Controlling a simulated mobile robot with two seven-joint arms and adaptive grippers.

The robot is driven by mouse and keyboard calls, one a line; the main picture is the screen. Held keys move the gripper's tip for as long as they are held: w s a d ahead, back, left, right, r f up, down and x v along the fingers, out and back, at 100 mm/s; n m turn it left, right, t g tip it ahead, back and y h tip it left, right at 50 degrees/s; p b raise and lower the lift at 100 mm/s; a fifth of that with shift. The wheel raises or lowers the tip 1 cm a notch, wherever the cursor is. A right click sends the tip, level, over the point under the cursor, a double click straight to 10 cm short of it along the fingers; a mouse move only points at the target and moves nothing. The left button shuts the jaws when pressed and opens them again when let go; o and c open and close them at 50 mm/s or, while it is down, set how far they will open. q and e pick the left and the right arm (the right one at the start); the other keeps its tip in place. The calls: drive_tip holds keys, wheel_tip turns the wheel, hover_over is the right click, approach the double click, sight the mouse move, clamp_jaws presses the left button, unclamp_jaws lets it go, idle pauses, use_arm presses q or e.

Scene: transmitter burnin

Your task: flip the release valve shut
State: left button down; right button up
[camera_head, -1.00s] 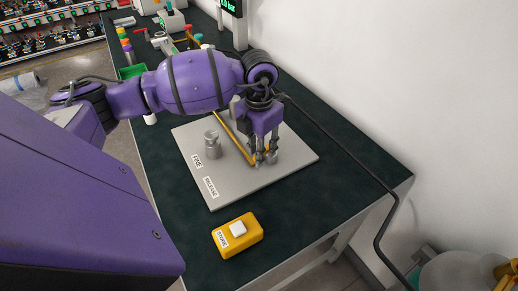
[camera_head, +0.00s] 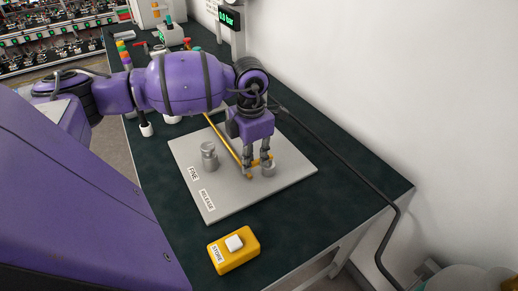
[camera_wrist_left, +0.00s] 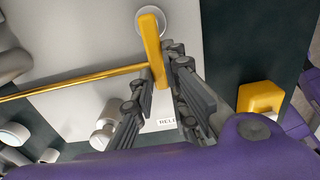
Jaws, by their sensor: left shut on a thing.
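The release valve has a yellow lever (camera_wrist_left: 152,50) on a round silver base (camera_head: 268,169), at the right part of a grey plate (camera_head: 240,193). A long thin yellow rod (camera_head: 228,138) runs along the plate and meets the lever in the wrist view. My left gripper (camera_head: 256,168) reaches down over the valve, shut on the lever, whose free end lies between the fingers (camera_wrist_left: 160,85). The fingers partly hide the lever in the head view. A "RELEASE" label (camera_head: 207,199) is on the plate's near left edge. My right gripper is not in view.
A silver knob (camera_head: 209,156) stands upright on the plate beside the "FINE" label (camera_head: 193,174). A yellow "STORE" button box (camera_head: 233,250) sits in front. A black cable (camera_head: 345,168) runs along the white wall. A display (camera_head: 229,19) stands at the back.

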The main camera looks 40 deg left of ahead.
sight(252, 163)
use_arm(q)
drive_tip(key=c, duration=1.7)
unclamp_jaws()
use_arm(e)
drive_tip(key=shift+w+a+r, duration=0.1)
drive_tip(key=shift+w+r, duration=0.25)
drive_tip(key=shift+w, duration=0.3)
use_arm(q)
wheel_tip(252, 163, up, 12)
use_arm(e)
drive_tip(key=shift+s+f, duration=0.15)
